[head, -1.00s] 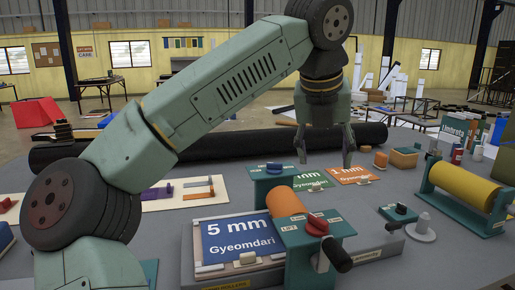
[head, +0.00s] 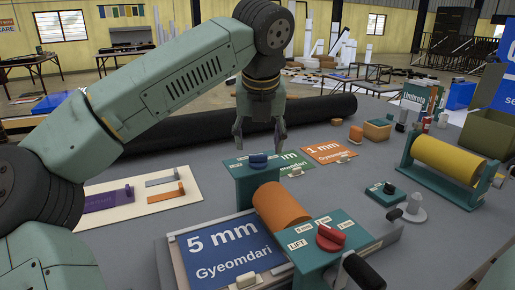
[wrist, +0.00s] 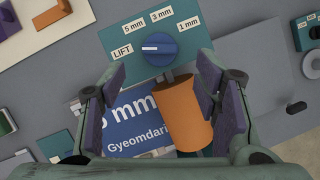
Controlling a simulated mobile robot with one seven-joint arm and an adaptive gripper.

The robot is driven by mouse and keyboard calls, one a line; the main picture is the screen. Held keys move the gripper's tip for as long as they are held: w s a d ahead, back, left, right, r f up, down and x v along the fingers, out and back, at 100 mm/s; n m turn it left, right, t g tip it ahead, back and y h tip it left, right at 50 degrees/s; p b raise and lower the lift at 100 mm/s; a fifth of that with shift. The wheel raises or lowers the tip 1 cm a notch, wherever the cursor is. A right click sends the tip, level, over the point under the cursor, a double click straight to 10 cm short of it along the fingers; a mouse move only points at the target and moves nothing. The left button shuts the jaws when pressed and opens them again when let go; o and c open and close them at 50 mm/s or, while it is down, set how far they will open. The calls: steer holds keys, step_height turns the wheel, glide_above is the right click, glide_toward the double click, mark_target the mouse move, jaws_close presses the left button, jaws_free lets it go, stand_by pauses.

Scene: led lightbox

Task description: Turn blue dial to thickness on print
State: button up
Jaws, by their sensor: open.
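The blue dial (head: 258,161) sits on a teal end block (head: 243,187) at the far end of an orange roller (head: 281,207). In the wrist view the blue dial (wrist: 159,49) has a white mark pointing left toward the LIFT label (wrist: 122,52); labels 5 mm, 3 mm and 1 mm follow around it. The blue print (head: 230,252) lies on the press bed and reads "5 mm Gyeomdari". My gripper (head: 260,142) is open and empty, above the blue dial in the head view. In the wrist view the dial lies ahead, between and beyond the fingers (wrist: 160,78).
A red dial (head: 331,237) and a black crank handle (head: 362,272) are on the near end block. Green and orange 1 mm prints (head: 330,151) lie behind the press. A black roll (head: 200,125) spans the back. A yellow roller (head: 447,160) stands right.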

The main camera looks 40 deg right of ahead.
mark_target(255, 156)
steer(key=shift+p+x, duration=0.4)
steer(key=shift+x, duration=1.85)
steer(key=shift+r, duration=0.1)
steer(key=shift+c, duration=0.2)
steer(key=c, duration=1.1)
steer(key=m, duration=0.1)
steer(key=m+h, duration=0.1)
steer(key=m, duration=0.1)
steer(key=m+g, duration=0.1)
steer(key=shift+w+a+m, duration=0.2)
steer(key=shift+w+m, duration=0.1)
steer(key=m+g, duration=0.1)
steer(key=m, duration=0.1)
steer(key=m+h, duration=0.1)
steer(key=m, duration=0.1)
steer(key=shift+w+a+g, duration=0.1)
steer(key=shift+w+g, duration=0.1)
steer(key=shift+g, duration=0.2)
